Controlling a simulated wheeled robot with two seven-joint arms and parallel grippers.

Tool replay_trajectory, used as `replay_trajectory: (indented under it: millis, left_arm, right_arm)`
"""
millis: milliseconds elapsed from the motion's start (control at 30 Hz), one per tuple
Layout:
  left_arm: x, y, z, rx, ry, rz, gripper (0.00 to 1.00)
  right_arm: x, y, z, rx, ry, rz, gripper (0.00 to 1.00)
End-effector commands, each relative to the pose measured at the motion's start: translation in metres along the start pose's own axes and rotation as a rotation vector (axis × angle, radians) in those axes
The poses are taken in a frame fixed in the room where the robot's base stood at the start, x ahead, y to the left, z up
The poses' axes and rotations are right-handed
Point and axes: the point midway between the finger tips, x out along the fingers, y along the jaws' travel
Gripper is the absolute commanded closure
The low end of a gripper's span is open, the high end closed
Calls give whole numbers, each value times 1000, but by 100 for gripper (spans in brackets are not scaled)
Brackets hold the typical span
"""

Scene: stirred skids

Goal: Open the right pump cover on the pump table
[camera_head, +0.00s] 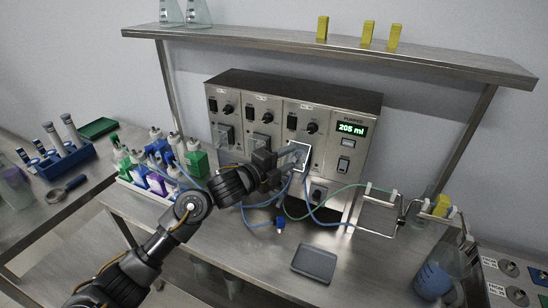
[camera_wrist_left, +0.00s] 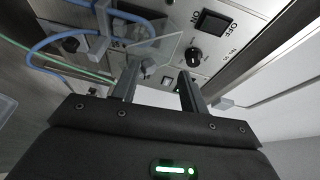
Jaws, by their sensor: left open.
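The pump unit (camera_head: 345,103) is a steel box with three pump heads side by side and a green display reading 205 ml. The right pump cover (camera_head: 303,157) is a clear panel with bright edges below the right knob; my gripper partly hides it. In the left wrist view the clear panel (camera_wrist_left: 158,47) shows just beyond the fingers, near the left finger; I cannot tell whether they touch or how far the cover is swung. My left gripper (camera_head: 292,160) is at this cover, its fingers apart with nothing clearly between them; it also shows in the left wrist view (camera_wrist_left: 158,88). My right gripper is not in view.
Blue tubes (camera_head: 322,218) and a green tube (camera_head: 338,189) run in front of the pump. A grey pad (camera_head: 314,263) and a blue clip (camera_head: 279,224) lie on the table. A bottle rack stands left, a beaker (camera_head: 441,274) right. A shelf (camera_head: 340,49) hangs above.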

Motion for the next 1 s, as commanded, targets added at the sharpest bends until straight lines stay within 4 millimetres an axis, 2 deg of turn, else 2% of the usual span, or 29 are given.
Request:
replay_trajectory:
  millis: [167,400,667,733,1000]
  left_arm:
    - [-1,-7,0,0,-1,-18,58]
    - [-4,-15,2,1,0,-36,58]
    - [-4,-16,3,2,-1,-37,58]
    - [-5,-11,2,2,1,-26,58]
    - [-17,-21,2,3,2,-24,58]
  right_arm:
    - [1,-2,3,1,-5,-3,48]
    - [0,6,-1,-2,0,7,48]
    - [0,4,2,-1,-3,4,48]
    - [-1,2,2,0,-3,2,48]
    - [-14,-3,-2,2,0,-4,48]
